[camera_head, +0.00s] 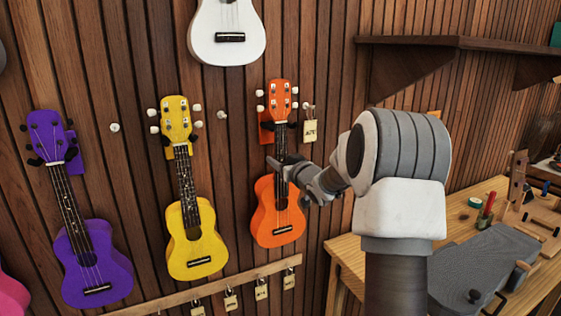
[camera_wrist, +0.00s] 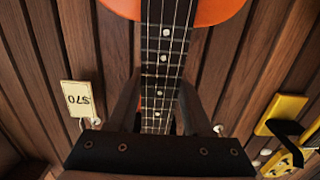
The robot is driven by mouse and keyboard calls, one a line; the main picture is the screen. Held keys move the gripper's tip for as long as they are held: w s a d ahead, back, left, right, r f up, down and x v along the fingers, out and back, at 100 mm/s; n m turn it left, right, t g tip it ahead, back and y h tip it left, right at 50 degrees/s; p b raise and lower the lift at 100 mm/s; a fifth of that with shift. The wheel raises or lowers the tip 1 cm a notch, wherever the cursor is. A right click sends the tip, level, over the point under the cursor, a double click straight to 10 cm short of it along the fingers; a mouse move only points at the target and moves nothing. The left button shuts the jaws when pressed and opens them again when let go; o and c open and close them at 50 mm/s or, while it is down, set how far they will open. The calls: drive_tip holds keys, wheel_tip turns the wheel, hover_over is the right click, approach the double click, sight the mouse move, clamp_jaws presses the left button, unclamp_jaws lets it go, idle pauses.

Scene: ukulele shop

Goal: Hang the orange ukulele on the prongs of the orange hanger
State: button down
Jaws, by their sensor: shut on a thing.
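The orange ukulele (camera_head: 277,222) is upright against the wood-slat wall in the head view, head up and body down. My gripper (camera_head: 286,163) is shut on its neck, above the body. I cannot tell whether the head rests on the prongs.
A yellow ukulele (camera_head: 190,240) and a purple ukulele (camera_head: 90,265) hang to the left, a white one (camera_head: 227,42) above. A price tag (camera_head: 310,131) hangs right of the orange head. A wooden rail (camera_head: 215,287) with tags runs below. A workbench (camera_head: 350,255) stands at right.

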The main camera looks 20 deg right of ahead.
drive_tip(key=shift+f+b, duration=0.8)
drive_tip(key=shift+f, duration=0.05)
idle(0.4)
drive_tip(key=shift+c, duration=1.3)
unclamp_jaws()
drive_tip(key=shift+f, duration=0.15)
drive_tip(key=shift+s, duration=0.1)
drive_tip(key=shift+s, duration=0.95)
drive_tip(key=shift+s, duration=0.2)
drive_tip(key=shift+s+d, duration=0.1)
drive_tip(key=shift+s, duration=0.95)
